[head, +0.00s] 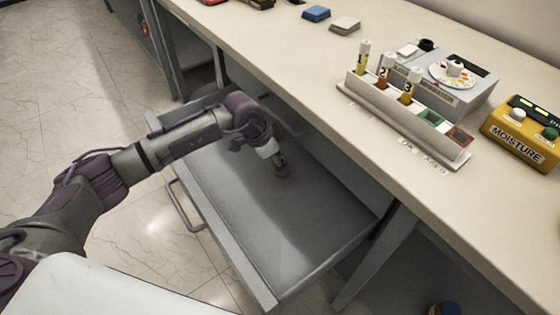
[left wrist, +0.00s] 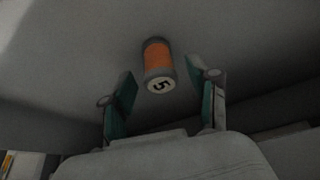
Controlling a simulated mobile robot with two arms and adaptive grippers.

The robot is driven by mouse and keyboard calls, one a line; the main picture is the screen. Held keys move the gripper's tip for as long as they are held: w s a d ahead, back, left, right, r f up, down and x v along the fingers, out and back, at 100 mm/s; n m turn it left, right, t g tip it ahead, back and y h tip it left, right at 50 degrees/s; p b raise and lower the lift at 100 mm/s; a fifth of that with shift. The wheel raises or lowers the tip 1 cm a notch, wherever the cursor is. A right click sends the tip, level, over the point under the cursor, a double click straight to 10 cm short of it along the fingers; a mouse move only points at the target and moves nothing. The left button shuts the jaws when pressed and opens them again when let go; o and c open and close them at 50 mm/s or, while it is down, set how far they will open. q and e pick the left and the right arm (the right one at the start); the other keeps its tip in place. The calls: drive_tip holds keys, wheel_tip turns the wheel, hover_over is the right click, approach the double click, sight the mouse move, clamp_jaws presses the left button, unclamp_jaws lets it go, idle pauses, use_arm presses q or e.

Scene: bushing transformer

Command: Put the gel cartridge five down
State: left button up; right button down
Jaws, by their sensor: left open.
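Gel cartridge five is an orange cylinder (left wrist: 158,58) with grey ends and a "5" on its pale end face. In the left wrist view it shows at the tips of my left gripper (left wrist: 160,70), with a gap to the finger on each side. In the head view my left gripper (head: 278,160) points down into the open drawer (head: 300,235), close to its floor. The gripper mostly hides the cartridge there. The left gripper is open and grips nothing. My right gripper is out of view.
A rack (head: 415,123) on the bench (head: 290,60) holds cartridges numbered 1, 2 and 3, with a green and a red slot to their right. A yellow MOISTURE box (head: 515,135) stands at the right. The drawer's front half is bare.

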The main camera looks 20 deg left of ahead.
use_arm(q)
drive_tip(key=v, duration=0.6)
drive_tip(key=shift+r+p, duration=0.15)
drive_tip(key=shift+p, duration=0.15)
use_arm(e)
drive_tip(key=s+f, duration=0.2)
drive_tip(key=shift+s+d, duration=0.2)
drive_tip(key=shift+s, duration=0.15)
